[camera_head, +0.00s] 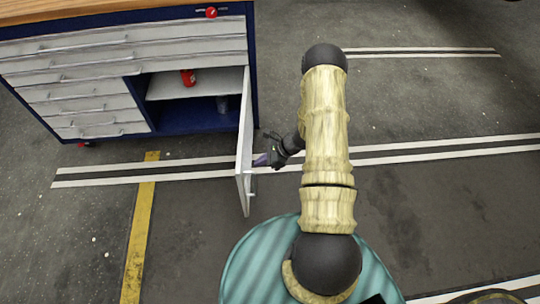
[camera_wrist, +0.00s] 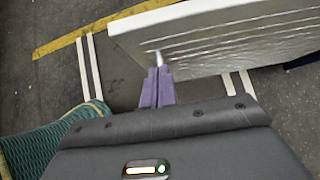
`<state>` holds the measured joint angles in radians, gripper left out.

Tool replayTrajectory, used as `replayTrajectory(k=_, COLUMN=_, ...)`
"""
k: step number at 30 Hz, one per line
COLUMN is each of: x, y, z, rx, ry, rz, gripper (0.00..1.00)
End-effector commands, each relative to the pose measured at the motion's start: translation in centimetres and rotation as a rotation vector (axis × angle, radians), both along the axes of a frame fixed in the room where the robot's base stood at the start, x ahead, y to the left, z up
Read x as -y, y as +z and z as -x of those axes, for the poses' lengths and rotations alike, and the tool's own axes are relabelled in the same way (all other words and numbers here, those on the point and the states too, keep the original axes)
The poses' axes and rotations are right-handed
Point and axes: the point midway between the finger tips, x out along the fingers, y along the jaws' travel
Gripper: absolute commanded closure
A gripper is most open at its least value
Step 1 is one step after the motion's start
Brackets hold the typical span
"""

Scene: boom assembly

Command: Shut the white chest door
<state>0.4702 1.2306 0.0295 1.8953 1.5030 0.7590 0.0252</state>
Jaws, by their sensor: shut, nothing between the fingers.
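The white chest door (camera_head: 245,142) stands wide open, swung out toward me from the right side of the chest (camera_head: 140,75). The chest has white drawers and a dark blue frame. My gripper (camera_head: 262,159) is at the right face of the door, near its free edge. In the wrist view the purple fingers of my gripper (camera_wrist: 157,75) are shut, with the tips at the edge of the white door (camera_wrist: 225,38). Whether they touch the door, I cannot tell. A small light-coloured handle (camera_wrist: 158,57) shows just beyond the fingertips.
The open compartment holds a red can (camera_head: 188,77) on a shelf (camera_head: 165,88) and a dark cylinder (camera_head: 223,104) below. A wooden top (camera_head: 70,22) covers the chest. The grey floor with white and yellow lines (camera_head: 140,240) is clear around the door.

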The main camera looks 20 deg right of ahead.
Motion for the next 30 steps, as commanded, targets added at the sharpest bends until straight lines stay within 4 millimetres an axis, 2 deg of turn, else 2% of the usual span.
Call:
replayTrajectory(k=3, x=-1.9, y=0.1, z=-0.8, rx=0.002, ry=0.005, rz=0.002, gripper=1.0)
replayTrajectory(k=9, x=-3.6, y=0.0, z=-1.6, rx=0.001, ry=0.001, rz=0.001, gripper=1.0)
replayTrajectory(k=24, x=-3.8, y=-0.1, z=-1.8, rx=0.001, ry=-0.003, rz=0.001, gripper=1.0)
replayTrajectory(k=30, x=-4.8, y=-0.1, z=-2.3, rx=0.002, ry=-0.01, rz=0.0, gripper=1.0)
